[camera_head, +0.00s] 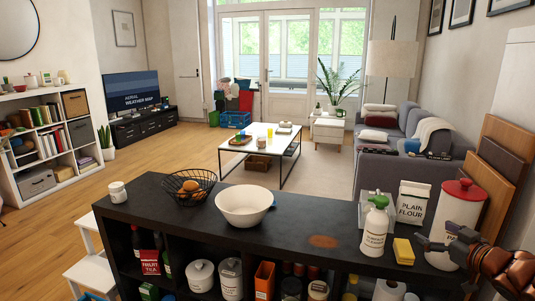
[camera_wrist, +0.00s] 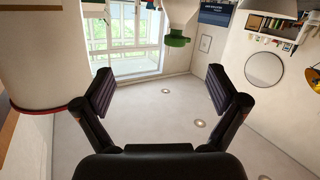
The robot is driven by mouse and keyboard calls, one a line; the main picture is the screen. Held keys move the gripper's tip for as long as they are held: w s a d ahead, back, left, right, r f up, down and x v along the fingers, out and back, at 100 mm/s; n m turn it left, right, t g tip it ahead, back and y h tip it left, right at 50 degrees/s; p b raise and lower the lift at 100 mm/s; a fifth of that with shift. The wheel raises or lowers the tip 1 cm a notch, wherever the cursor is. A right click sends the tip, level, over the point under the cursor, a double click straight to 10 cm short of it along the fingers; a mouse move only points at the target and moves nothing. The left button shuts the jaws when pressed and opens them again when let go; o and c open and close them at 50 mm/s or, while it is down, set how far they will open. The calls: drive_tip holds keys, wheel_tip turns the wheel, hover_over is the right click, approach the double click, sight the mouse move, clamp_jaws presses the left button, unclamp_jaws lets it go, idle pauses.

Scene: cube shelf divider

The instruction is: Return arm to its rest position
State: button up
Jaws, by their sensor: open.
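My gripper (camera_head: 432,242) is at the lower right of the head view, in front of the white canister with a red lid (camera_head: 458,222) at the right end of the black shelf divider (camera_head: 285,225). In the wrist view my gripper (camera_wrist: 160,88) has its two dark fingers spread wide with nothing between them. That view is upside down and looks toward the ceiling. The canister (camera_wrist: 32,50) is close at its left, and the green spray head (camera_wrist: 177,39) is at the top. My orange-brown arm (camera_head: 505,268) enters at the right edge.
The divider top holds a white bowl (camera_head: 244,208), a wire basket (camera_head: 173,192), a spray bottle (camera_head: 374,228), a flour bag (camera_head: 412,204) and a yellow sponge (camera_head: 403,251). Wooden boards (camera_head: 498,165) lean behind the canister. A brown stain (camera_head: 323,241) marks otherwise bare top.

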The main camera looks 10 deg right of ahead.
drive_tip(key=s+a+f+m+g+h+b, duration=0.1)
drive_tip(key=a+f+m+g+h+b, duration=0.25)
drive_tip(key=f+g+h, duration=0.3)
drive_tip(key=s+a+f+m+g+b, duration=0.15)
drive_tip(key=s+a+f+g, duration=0.35)
drive_tip(key=s+a+f, duration=0.5)
drive_tip(key=s+a+f+n+g+y+b, duration=0.1)
drive_tip(key=s+a+g+y+b, duration=0.15)
drive_tip(key=s+a, duration=0.75)
drive_tip(key=s+a+f+n+g+y+b, duration=0.15)
drive_tip(key=s+a+g, duration=0.25)
drive_tip(key=s+a, duration=0.55)
wheel_tip(320, 180, up, 22)
drive_tip(key=s+d+p, duration=0.2)
drive_tip(key=p, duration=1.8)
drive_tip(key=shift+s+d+t+p, duration=0.15)
drive_tip(key=shift+t+p, duration=0.15)
drive_tip(key=shift+p, duration=0.05)
drive_tip(key=shift+m+y, duration=0.25)
drive_tip(key=shift+c, duration=0.3)
